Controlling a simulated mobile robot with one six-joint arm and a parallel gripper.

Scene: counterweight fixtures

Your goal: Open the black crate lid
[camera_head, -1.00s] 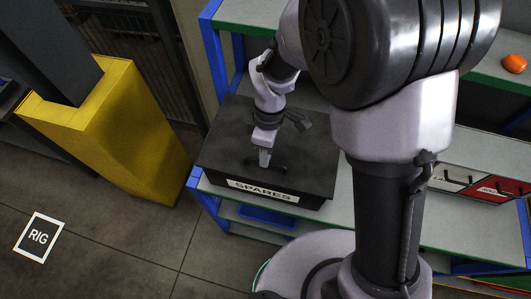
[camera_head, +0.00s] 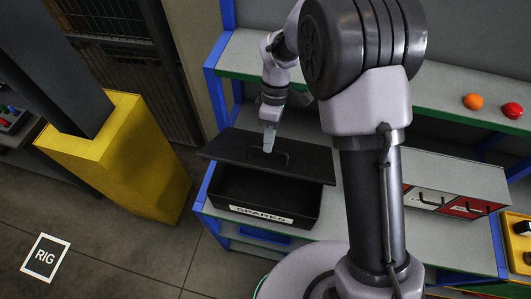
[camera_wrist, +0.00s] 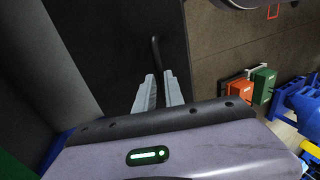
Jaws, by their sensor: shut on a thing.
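The black crate (camera_head: 225,196) stands on the grey bench shelf, with a white "SPARES" label on its front. Its black lid (camera_head: 225,147) is raised at the front, and a dark gap shows between the lid and the crate's front wall. My gripper (camera_head: 268,150) is at the lid's bar handle and shut on it. In the wrist view the handle (camera_wrist: 155,50) runs up to the two pale fingertips (camera_wrist: 160,80), with the dark lid (camera_wrist: 110,40) behind. The inside of the crate is in shadow, so its contents cannot be told.
A yellow post base (camera_head: 125,160) stands to the left of the bench. White and red drawers (camera_head: 460,200) sit to the right. An orange ball (camera_head: 473,101) and a red ball (camera_head: 513,110) lie on the upper shelf (camera_head: 430,95).

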